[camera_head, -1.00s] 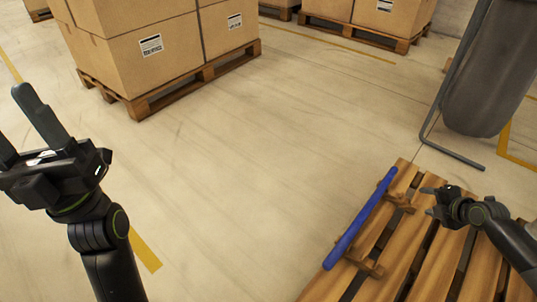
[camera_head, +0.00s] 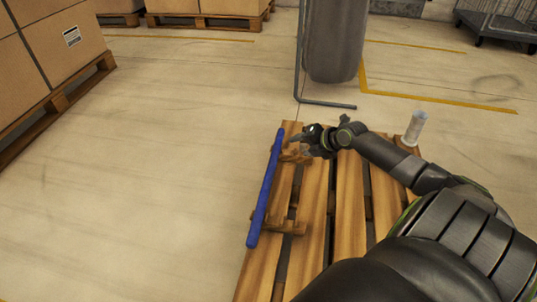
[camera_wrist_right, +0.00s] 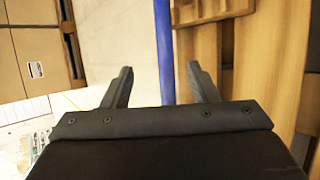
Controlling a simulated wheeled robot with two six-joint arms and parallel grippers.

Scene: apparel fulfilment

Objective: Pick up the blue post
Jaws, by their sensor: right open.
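The blue post (camera_head: 264,190) is a long straight rod resting on wooden supports (camera_head: 290,226) along the left side of a slatted wooden pallet (camera_head: 345,200). My right gripper (camera_head: 307,146) is just right of the post's far end in the head view. In the right wrist view the blue post (camera_wrist_right: 164,50) runs up the picture between the two open fingers of the right gripper (camera_wrist_right: 160,82), nearer the right finger. Nothing is held. I cannot tell from these views how far the fingers are from the post. My left gripper is out of view.
A small whitish cylinder (camera_head: 414,128) stands at the pallet's far right corner. A grey hanging bag (camera_head: 335,40) on a metal frame (camera_head: 325,104) is beyond the pallet. Boxes (camera_head: 55,55) on a pallet stand at the left. The floor between is clear.

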